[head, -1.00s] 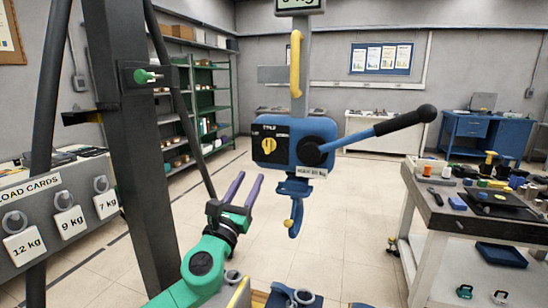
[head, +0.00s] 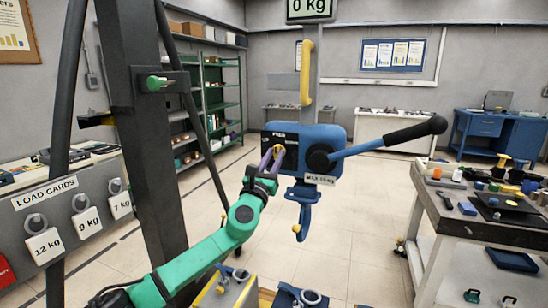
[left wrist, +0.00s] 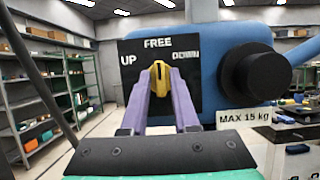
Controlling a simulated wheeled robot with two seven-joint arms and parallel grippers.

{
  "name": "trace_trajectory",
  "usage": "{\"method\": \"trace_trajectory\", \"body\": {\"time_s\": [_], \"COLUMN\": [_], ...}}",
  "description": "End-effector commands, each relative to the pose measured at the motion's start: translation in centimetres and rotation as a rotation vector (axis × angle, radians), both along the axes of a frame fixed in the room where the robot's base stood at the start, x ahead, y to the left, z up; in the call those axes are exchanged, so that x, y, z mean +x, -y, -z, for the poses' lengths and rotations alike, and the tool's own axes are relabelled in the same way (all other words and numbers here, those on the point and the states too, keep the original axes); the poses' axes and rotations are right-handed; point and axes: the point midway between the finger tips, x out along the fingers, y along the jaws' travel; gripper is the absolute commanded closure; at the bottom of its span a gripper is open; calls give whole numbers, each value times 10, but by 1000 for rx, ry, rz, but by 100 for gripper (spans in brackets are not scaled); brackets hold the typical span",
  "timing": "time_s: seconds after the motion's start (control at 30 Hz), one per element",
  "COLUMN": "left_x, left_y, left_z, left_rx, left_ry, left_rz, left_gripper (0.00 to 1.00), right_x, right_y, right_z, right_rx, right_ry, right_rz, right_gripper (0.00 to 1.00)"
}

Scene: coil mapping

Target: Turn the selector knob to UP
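The yellow selector knob (left wrist: 160,72) sits on a black plate (left wrist: 130,105) on the blue hoist body (left wrist: 222,45). The plate reads UP at left, FREE at top and DOWN at right. The knob's ridge stands upright, towards FREE. My left gripper (head: 272,158) is at the plate, its purple fingers one on each side of the knob. In the left wrist view the fingers (left wrist: 160,84) close in on the ridge and hide the knob's sides and lower part. My right gripper is out of view.
A black-knobbed lever (head: 385,140) sticks out to the right of the hoist. A yellow handle (head: 306,72) rises above it and a blue hook (head: 302,215) hangs below. A dark post (head: 145,130) stands left, near the load cards (head: 85,222). A workbench (head: 450,215) stands right.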

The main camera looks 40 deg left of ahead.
Motion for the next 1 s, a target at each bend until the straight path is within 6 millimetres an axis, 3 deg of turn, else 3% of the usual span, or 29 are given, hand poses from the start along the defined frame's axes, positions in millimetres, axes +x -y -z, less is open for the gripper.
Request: {"method": "trace_trajectory", "body": {"time_s": [0.07,0.53,1.0], "left_x": [0,0,1], "left_y": [0,1,2], "left_z": [0,0,-2], "left_rx": [0,-61,-383], "left_ry": [0,20,133], "left_rz": [0,1,1], "left_gripper": [100,100,100], "right_x": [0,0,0], "right_y": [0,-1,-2], "right_z": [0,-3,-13], "right_rx": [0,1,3], "right_ry": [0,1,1], "right_rz": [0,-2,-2], "right_gripper": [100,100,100]}}
